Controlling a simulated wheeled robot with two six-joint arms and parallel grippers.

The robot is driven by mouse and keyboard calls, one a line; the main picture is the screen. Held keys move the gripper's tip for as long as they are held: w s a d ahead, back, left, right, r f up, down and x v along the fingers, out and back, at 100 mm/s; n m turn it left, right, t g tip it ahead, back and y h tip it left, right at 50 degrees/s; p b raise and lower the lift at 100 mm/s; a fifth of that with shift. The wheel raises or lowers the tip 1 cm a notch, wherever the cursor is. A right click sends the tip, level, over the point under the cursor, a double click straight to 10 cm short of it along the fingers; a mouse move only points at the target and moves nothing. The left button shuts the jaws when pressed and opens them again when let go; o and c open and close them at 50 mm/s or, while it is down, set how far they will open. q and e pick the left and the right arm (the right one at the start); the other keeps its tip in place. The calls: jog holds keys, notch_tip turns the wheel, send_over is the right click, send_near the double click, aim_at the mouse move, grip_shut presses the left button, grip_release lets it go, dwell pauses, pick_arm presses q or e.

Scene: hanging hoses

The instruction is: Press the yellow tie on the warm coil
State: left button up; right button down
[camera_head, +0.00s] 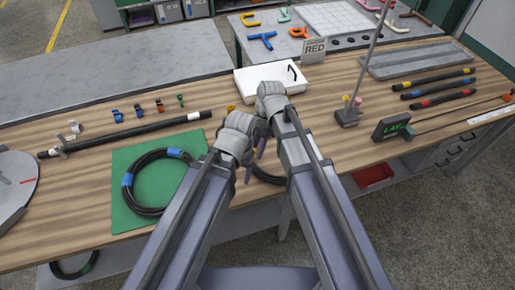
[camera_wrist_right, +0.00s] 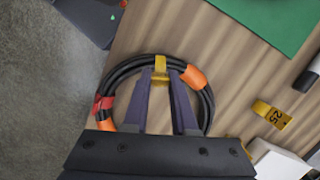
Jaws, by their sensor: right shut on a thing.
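The warm coil is a black hose coil (camera_wrist_right: 122,80) with orange and red bands, lying on the wooden table in the right wrist view. In the head view only part of this coil (camera_head: 268,179) shows between my arms. The yellow tie (camera_wrist_right: 160,65) sits around the coil's strands. My right gripper (camera_wrist_right: 160,80) has its two dark fingers at either side of the tie, shut on it at the coil. My left gripper (camera_head: 247,172) is close beside the right one in the head view; its fingers are mostly hidden, so I cannot tell their opening.
A green mat (camera_head: 128,219) with a blue-banded coil (camera_head: 129,195) lies to the left. A white box (camera_head: 252,89) stands behind my grippers. Banded hoses (camera_head: 436,89) and a stand (camera_head: 346,117) are at right.

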aim_at(255, 167)
pick_arm(q)
jog(key=shift+f+b, duration=1.8)
jog(key=shift+f, duration=0.05)
pick_arm(e)
jog(key=shift+f, duration=1.85)
pick_arm(q)
jog(key=shift+f+b, duration=0.35)
pick_arm(e)
jog(key=shift+f, duration=0.35)
pick_arm(q)
jog(key=shift+f+b, duration=0.8)
jog(key=shift+b, duration=0.05)
pick_arm(e)
jog(key=shift+f, duration=0.85)
pick_arm(q)
jog(key=shift+f+b, duration=0.65)
jog(key=shift+f, duration=0.05)
pick_arm(e)
jog(key=shift+f, duration=0.65)
jog(key=c, duration=0.6)
grip_release()
jog(key=shift+c, duration=0.2)
pick_arm(q)
jog(key=shift+r, duration=0.15)
pick_arm(e)
jog(key=shift+r, duration=0.1)
